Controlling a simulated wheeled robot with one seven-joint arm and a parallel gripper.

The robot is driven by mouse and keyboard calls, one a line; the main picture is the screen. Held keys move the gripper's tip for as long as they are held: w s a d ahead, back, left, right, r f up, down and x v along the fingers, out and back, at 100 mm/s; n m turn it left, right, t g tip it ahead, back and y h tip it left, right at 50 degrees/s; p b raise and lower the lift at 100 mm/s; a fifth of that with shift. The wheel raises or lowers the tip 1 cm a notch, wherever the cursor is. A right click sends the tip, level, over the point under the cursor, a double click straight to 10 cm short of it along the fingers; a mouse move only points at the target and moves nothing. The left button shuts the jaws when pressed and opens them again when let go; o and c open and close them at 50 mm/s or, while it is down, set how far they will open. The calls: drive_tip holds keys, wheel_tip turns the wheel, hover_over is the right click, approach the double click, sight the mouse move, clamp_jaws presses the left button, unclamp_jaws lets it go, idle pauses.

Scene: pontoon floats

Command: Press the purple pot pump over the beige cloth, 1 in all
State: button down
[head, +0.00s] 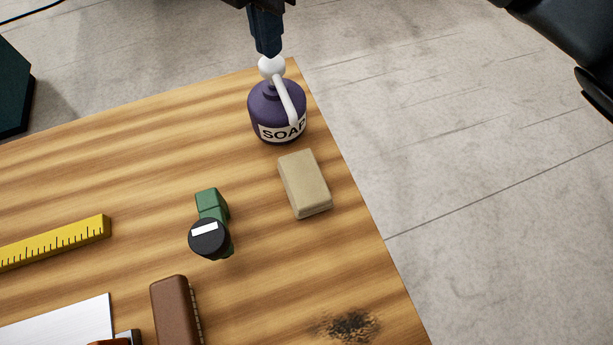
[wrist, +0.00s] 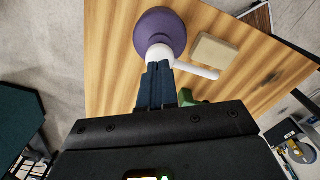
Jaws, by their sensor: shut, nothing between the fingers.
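The purple pot (head: 264,107) stands upright near the table's far corner, with a "SOAP" label on its front. Its white pump (head: 271,67) has a round head and a spout slanting toward the beige cloth. The beige cloth (head: 305,184) lies as a thick block just in front of the pot, apart from it. My gripper (head: 268,54) is shut and empty, pointing down at the pump head; I cannot tell whether it touches. In the wrist view, the pot (wrist: 161,33) and cloth (wrist: 214,50) lie beyond the closed fingers (wrist: 158,72), which partly hide the pump.
A green object with a black round top (head: 208,236) stands left of the cloth. A yellow ruler (head: 55,243), a brown brush (head: 176,310) and a white sheet (head: 65,325) lie nearer. A dark stain (head: 350,325) marks the wood. The table's right edge is close to pot and cloth.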

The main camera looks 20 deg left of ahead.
sight(271, 62)
drive_tip(key=shift+f, duration=0.2)
drive_tip(key=shift+f+b, duration=0.45)
drive_tip(key=shift+f, duration=0.9)
drive_tip(key=shift+r, duration=0.2)
drive_tip(key=shift+r+p, duration=1.25)
drive_tip(key=shift+r, duration=0.1)
wheel_tip(271, 62, up, 6)
drive_tip(key=p, duration=0.5)
